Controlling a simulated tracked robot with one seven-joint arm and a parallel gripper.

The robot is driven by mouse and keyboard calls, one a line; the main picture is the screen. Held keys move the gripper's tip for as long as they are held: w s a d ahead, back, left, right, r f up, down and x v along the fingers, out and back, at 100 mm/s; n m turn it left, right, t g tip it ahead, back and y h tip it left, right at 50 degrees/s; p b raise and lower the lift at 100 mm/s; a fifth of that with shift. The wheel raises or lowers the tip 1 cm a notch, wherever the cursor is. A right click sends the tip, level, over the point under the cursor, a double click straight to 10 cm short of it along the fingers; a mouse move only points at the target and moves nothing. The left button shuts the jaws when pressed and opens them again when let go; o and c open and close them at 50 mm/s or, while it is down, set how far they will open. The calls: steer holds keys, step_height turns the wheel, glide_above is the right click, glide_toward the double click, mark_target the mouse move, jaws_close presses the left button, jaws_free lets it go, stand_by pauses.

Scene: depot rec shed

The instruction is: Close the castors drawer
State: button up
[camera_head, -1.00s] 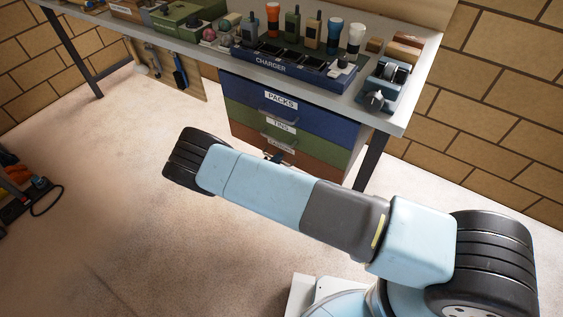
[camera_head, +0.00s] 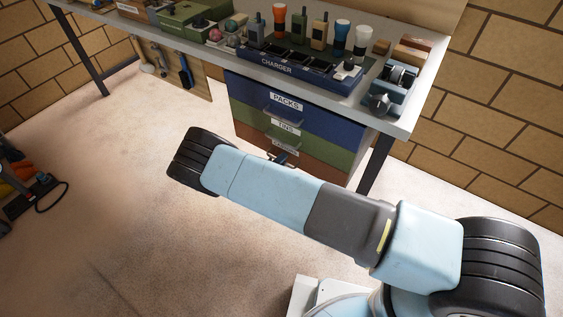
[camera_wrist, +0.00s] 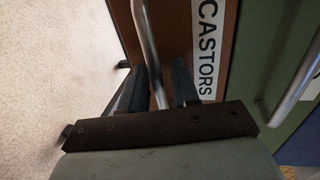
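The castors drawer (camera_head: 325,174) is the brown bottom drawer of the cabinet under the bench; my arm hides part of it in the head view. In the wrist view its brown front (camera_wrist: 172,30) carries a white CASTORS label (camera_wrist: 208,45) and a metal bar handle (camera_wrist: 147,35). My gripper (camera_wrist: 160,70) is at this handle, its two dark fingers apart with the bar running between them, nearer the left finger. A gap shows between bar and right finger. I cannot tell how far the drawer stands out.
Above are the green TINS drawer (camera_head: 330,148) and blue PACKS drawer (camera_head: 335,120). The bench (camera_head: 405,122) holds a blue charger rack (camera_head: 300,72) and several tools. A dark bench leg (camera_head: 375,166) stands right of the cabinet. The floor to the left is mostly clear.

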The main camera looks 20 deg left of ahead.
steer(key=v, duration=1.3)
steer(key=shift+s+f, duration=0.2)
steer(key=shift+s, duration=0.05)
steer(key=shift+a, duration=0.1)
